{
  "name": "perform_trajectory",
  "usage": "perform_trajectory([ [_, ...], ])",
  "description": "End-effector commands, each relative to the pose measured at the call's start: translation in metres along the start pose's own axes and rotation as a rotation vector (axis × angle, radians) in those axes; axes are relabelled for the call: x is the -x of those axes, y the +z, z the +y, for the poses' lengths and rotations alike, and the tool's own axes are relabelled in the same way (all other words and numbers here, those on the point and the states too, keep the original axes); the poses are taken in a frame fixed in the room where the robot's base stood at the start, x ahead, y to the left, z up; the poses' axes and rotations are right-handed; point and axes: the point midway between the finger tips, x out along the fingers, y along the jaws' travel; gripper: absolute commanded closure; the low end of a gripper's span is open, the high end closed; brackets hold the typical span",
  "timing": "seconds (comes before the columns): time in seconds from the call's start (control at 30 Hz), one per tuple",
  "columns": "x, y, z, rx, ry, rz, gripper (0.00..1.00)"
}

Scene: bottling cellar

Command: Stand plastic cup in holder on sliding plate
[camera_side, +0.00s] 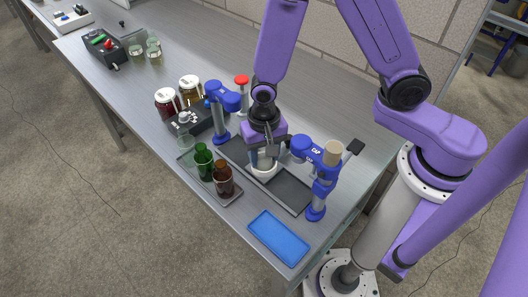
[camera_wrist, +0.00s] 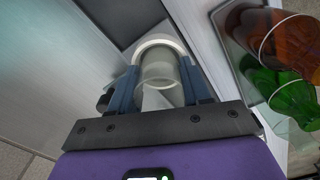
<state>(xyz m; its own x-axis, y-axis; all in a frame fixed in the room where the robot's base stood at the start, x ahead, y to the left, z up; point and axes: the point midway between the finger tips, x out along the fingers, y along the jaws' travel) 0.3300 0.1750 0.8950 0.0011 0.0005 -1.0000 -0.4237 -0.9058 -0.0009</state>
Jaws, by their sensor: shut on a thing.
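My gripper (camera_side: 265,153) is above the dark sliding plate (camera_side: 288,190), between two blue posts. In the wrist view, my gripper (camera_wrist: 160,68) has its two blue fingers shut on a clear plastic cup (camera_wrist: 159,82). The white ring-shaped holder (camera_wrist: 152,43) shows around the cup's far end. In the side view the white holder (camera_side: 264,174) sits on the plate right below my gripper, and the fingers hide most of the cup. I cannot tell whether the cup's base touches the holder's floor.
A blue post (camera_side: 319,190) with a tan cap stands right of my gripper, another (camera_side: 220,125) to the left. A green bottle (camera_side: 203,162) and a brown bottle (camera_side: 223,180) stand on a tray in front. A blue tray (camera_side: 278,237) lies near the table edge. Jars (camera_side: 167,103) stand behind left.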

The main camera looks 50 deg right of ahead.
Motion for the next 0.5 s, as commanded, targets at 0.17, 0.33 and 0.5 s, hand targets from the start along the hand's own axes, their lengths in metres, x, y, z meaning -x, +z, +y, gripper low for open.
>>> perform_trajectory([
  [0.17, -0.0007, 0.0, 0.0, 0.0, 0.0, 0.0, 0.83],
  [0.33, -0.0009, 0.0, 0.0002, 0.0, 0.0, 0.0, 0.23],
  [0.5, -0.0009, 0.0, 0.0002, 0.0, 0.0, 0.0, 0.23],
])
